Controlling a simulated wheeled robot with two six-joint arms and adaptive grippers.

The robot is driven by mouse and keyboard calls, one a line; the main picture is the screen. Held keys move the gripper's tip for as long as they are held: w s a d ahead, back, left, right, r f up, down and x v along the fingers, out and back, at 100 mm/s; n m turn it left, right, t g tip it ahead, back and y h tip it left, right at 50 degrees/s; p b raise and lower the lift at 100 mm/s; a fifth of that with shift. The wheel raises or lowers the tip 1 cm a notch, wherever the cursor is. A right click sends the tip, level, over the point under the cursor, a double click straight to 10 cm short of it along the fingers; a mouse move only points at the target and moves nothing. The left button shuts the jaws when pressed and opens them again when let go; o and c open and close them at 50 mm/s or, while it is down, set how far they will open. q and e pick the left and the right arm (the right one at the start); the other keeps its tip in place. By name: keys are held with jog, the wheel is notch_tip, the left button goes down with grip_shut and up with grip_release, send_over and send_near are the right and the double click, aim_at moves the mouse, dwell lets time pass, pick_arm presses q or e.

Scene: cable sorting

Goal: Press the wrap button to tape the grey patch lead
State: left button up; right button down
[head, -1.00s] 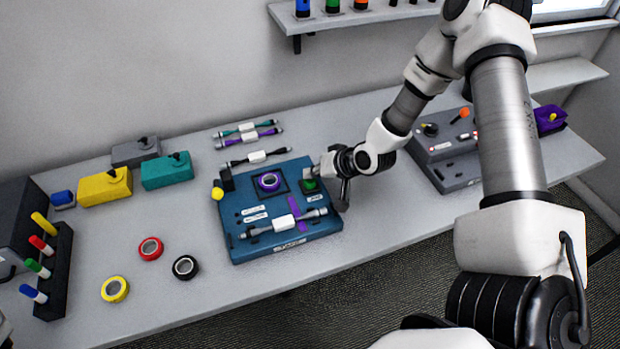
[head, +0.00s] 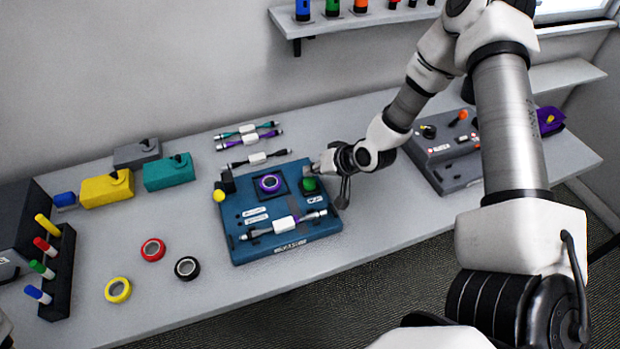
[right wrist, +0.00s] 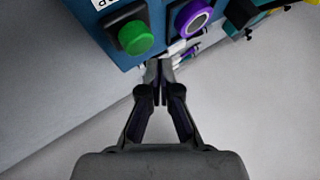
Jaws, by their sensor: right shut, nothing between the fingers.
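The blue wrap station (head: 240,245) sits mid-table. Its green wrap button (head: 309,184) is at its back right and shows bright; it also shows in the right wrist view (right wrist: 136,37). A purple tape roll (head: 270,183) sits in the station's square holder. My right gripper (right wrist: 158,68) is shut and empty, beside the button and apart from it in the wrist view. My left gripper is out of view.
Several loose leads (head: 258,158) lie behind the station. Red (head: 153,250), black (head: 187,268) and yellow (head: 118,290) tape rolls lie to its left. A pen rack (head: 62,275) stands at far left. A grey control box (head: 465,172) stands at right.

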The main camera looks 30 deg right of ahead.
aim_at(312, 182)
notch_tip(312, 182, up, 6)
jog(key=p, duration=0.5)
dwell(0.6)
jog(key=s+a+f+g, duration=0.1)
jog(key=s+a+f, duration=0.1)
jog(key=s+f, duration=0.1)
jog(key=s+a+f+n+g, duration=0.1)
jog(key=s+a+f+g, duration=0.1)
jog(key=s, duration=0.3)
jog(key=s+a+f+g+h, duration=0.1)
jog(key=s+a+f, duration=0.1)
jog(key=s+f, duration=0.2)
jog(key=shift+a+f+n, duration=0.25)
jog(key=shift+f+n, duration=0.1)
jog(key=shift+n, duration=0.05)
jog(key=s+f+g, duration=0.1)
jog(key=s, duration=0.1)
jog(key=s+a+f, duration=0.1)
jog(key=s, duration=0.2)
jog(key=s+a+f+n+g+h, duration=0.1)
jog(key=s, duration=0.1)
jog(key=shift+s+f+g, duration=0.15)
jog(key=shift+s+g, duration=0.15)
jog(key=s+f+n+g+h, duration=0.1)
jog(key=s+f+g, duration=0.1)
jog(key=s, duration=0.6)
notch_tip(312, 182, down, 10)
jog(key=b, duration=1)
jog(key=shift+a, duration=0.15)
